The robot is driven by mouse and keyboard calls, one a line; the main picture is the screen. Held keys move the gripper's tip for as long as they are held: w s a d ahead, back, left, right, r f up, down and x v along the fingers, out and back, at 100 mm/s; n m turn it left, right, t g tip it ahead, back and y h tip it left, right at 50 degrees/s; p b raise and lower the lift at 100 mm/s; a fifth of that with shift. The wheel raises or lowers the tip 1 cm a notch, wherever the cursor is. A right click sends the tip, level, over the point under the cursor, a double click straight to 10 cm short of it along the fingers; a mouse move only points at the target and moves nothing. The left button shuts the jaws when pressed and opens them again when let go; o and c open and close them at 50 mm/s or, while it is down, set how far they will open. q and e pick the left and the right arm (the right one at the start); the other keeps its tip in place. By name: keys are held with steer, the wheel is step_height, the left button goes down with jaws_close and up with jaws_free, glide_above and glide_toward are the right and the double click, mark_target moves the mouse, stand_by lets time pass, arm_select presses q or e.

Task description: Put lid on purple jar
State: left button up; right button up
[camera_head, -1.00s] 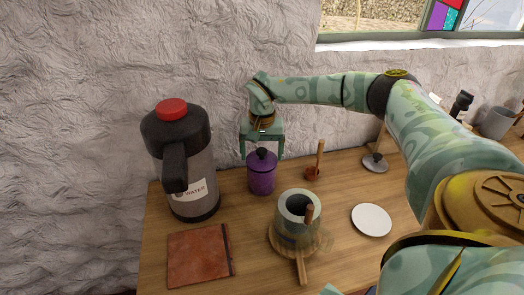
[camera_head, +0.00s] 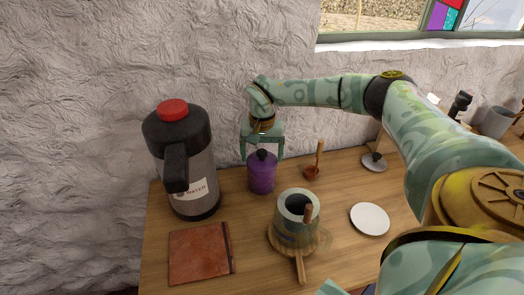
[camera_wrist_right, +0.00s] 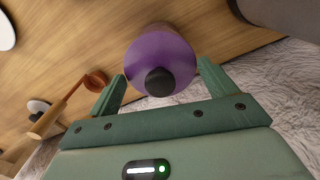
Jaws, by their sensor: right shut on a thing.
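The purple jar (camera_head: 261,181) stands upright on the wooden counter, right of the water jug. Its purple lid (camera_wrist_right: 150,52) with a black knob is at the jar's top, and I see no clear gap between them in the head view. My right gripper (camera_head: 263,156) points down over the jar, its two fingers on either side of the lid. In the wrist view the right gripper (camera_wrist_right: 163,85) is shut on the lid, with the knob between the fingers. The lid hides most of the jar there. My left gripper is not in view.
The water jug (camera_head: 198,160) with a red cap stands close left of the jar. A brown book (camera_head: 199,254), a grey mug (camera_head: 284,228) on a wooden coaster and a white plate (camera_head: 370,219) are nearer. A wooden-handled tool (camera_head: 319,158) stands right of the jar.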

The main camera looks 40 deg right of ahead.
steer(key=shift+f+p, duration=0.1)
steer(key=shift+p, duration=0.25)
stand_by(0.5)
steer(key=o, duration=0.9)
steer(key=shift+c, duration=0.2)
step_height(320, 180, up, 7)
steer(key=p, duration=0.7)
